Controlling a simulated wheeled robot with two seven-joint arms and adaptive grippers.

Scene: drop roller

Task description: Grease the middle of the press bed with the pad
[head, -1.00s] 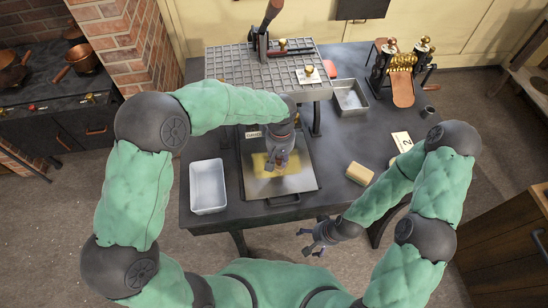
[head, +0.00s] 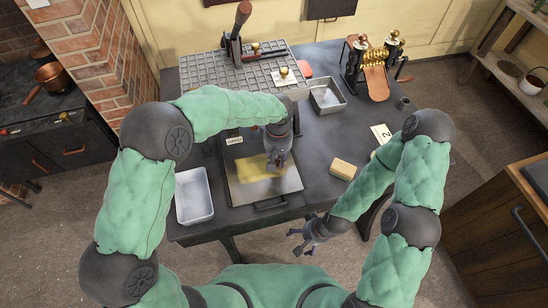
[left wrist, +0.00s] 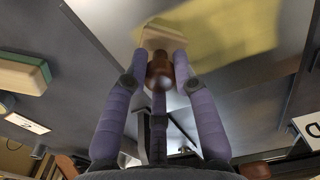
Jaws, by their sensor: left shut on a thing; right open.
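The press bed (head: 240,190) is a flat grey metal plate with a front handle, on the dark table. A yellow grease smear (head: 250,167) covers part of its middle; it also shows in the left wrist view (left wrist: 235,32). My left gripper (head: 277,165) is over the bed, right of most of the smear. In the left wrist view its fingers (left wrist: 160,65) are shut around the brown knob of the pad (left wrist: 158,38). The pad's pale block is at the smear's edge and appears to touch the plate. My right gripper (head: 308,236) is open and empty before the table's front edge.
Behind are a gridded slab with a lever (head: 215,70), a metal tray (head: 327,97) and a brass roller device (head: 378,65). A numbered card (head: 381,133) lies at right.

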